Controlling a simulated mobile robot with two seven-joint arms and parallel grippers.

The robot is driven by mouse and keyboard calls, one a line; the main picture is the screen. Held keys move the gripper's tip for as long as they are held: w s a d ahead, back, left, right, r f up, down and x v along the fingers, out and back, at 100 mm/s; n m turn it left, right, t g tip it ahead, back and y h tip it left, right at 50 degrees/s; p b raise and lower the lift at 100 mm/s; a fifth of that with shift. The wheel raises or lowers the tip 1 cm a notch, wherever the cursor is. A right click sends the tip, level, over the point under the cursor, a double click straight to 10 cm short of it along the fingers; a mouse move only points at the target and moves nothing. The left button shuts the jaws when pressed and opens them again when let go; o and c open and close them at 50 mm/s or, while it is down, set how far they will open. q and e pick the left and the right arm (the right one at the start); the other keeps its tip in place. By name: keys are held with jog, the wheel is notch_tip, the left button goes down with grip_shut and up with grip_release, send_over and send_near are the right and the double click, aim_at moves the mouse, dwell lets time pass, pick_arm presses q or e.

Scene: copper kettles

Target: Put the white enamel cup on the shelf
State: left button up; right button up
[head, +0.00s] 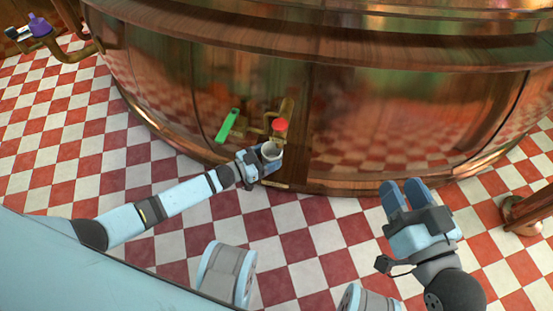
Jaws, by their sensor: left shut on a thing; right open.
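The white enamel cup (271,149) is held at my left gripper (264,160), close in front of the big copper kettle (400,105). The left gripper is shut on it, and its blue fingers cover part of the cup. The cup's round opening faces up toward the camera. My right gripper (403,192) is open and empty at the lower right, over the floor near the kettle's base. I cannot make out for certain which part in view is the shelf.
A red knob (280,124) on brass pipework and a green bar (228,125) are just behind the cup. A purple object (40,26) is at the top left. A copper post (525,212) stands at the right edge. Checkered floor (80,150) is clear at left.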

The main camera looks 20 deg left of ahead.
pick_arm(q)
jog(key=d, duration=0.2)
jog(key=shift+w+d+f+b, duration=0.3)
jog(key=shift+w+d+b, duration=0.05)
jog(key=shift+b, duration=0.05)
jog(key=shift+a, duration=0.1)
pick_arm(e)
notch_tip(320, 180, down, 2)
jog(key=shift+g, duration=0.4)
pick_arm(q)
jog(key=shift+f, duration=0.15)
pick_arm(e)
jog(key=shift+f, duration=0.1)
pick_arm(q)
jog(key=o, duration=0.9)
jog(key=shift+o, duration=0.2)
jog(key=shift+r, duration=0.2)
jog(key=p+v, duration=0.3)
jog(key=v, duration=0.9)
pick_arm(e)
notch_tip(320, 180, up, 6)
jog(key=shift+d+f+t, duration=0.15)
jog(key=shift+f+t, duration=0.1)
jog(key=shift+t, duration=0.75)
